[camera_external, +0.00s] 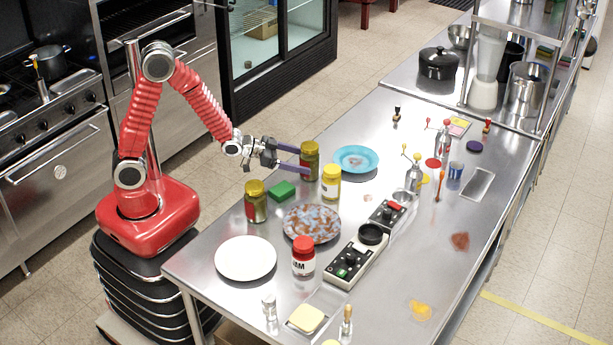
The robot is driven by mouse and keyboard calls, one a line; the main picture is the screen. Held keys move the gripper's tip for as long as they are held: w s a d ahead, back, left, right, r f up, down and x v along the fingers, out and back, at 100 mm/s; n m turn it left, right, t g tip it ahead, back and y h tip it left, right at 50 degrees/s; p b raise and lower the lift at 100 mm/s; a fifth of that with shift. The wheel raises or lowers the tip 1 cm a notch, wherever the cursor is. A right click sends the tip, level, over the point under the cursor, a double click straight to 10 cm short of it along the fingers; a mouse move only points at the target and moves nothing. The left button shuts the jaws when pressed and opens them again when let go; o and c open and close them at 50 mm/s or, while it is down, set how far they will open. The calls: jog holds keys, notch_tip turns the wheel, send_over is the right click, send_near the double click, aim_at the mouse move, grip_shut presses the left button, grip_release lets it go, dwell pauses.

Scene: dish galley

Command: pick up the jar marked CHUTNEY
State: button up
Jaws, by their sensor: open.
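My gripper (303,160) reaches in from the left with its two purple fingers apart. A dark olive jar with a gold lid (310,158) stands upright at the fingertips; I cannot tell if either finger touches it. A second dark jar with a yellow lid (256,203) stands nearer the camera, left of the green sponge. A white and yellow jar (330,184) stands close to the right of the gripper. A red-lidded jar (303,257) has a label that seems to end in "AM". No label reading CHUTNEY is legible from here.
A green sponge (282,191) lies below the fingers. A blue plate (355,159), a mottled plate (311,224) and a white plate (246,258) lie on the steel table (480,255).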

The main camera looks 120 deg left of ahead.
aim_at(310, 163)
jog(key=shift+x, duration=2)
jog(key=shift+c, duration=0.4)
jog(key=c, duration=1.5)
